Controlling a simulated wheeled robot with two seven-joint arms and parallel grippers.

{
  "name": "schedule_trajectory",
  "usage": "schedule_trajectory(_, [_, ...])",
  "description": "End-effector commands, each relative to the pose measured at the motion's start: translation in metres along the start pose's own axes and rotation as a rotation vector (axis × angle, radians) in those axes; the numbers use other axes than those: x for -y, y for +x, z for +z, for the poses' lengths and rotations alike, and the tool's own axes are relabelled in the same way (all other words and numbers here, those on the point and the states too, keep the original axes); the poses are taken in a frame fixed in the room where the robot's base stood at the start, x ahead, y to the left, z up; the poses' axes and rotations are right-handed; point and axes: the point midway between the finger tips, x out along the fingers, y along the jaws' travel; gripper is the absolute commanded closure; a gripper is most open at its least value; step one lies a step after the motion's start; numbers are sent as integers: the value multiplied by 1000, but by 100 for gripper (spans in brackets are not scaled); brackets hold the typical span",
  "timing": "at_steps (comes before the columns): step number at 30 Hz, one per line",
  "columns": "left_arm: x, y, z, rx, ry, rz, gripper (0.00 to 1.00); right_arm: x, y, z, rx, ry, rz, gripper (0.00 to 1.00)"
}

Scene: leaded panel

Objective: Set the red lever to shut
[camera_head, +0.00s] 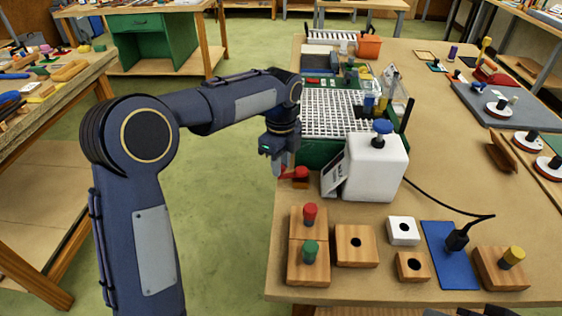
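The red lever (295,172) sits low at the table's left edge, beside the white box-shaped machine. Its handle points left, toward my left gripper. My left gripper (279,168) points down right at the lever's left end, touching it or very close. Its fingers look narrow from here, and I cannot tell whether they are shut on the lever. Part of the lever's base is hard to make out. Dark parts at the bottom edge (484,311) seem to belong to my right gripper, mostly cut off.
The white machine (376,167) with a blue knob stands just right of the lever, with a tilted panel (334,178) between. A white grid (340,112) lies behind. Wooden blocks with red and green pegs (309,248) stand in front. Open floor lies left of the table.

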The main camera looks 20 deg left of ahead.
Motion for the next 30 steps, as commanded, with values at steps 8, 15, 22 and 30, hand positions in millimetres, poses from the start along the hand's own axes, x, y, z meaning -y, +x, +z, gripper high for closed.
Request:
schedule_trajectory(8, [0, 0, 0, 0, -1, 0, 100, 0, 0, 0, 0, 0, 0, 52])
schedule_trajectory(15, [-2, -1, -2, 0, -41, -1, 100, 1, -2, -1, 0, 0, 0, 52])
schedule_trajectory(22, [-6, -3, -8, 0, -175, -1, 100, 3, -7, -4, 0, 0, 0, 52])
schedule_trajectory(30, [-12, -2, -20, 1, -420, -2, 100, 6, -14, -7, 0, 0, 0, 52])
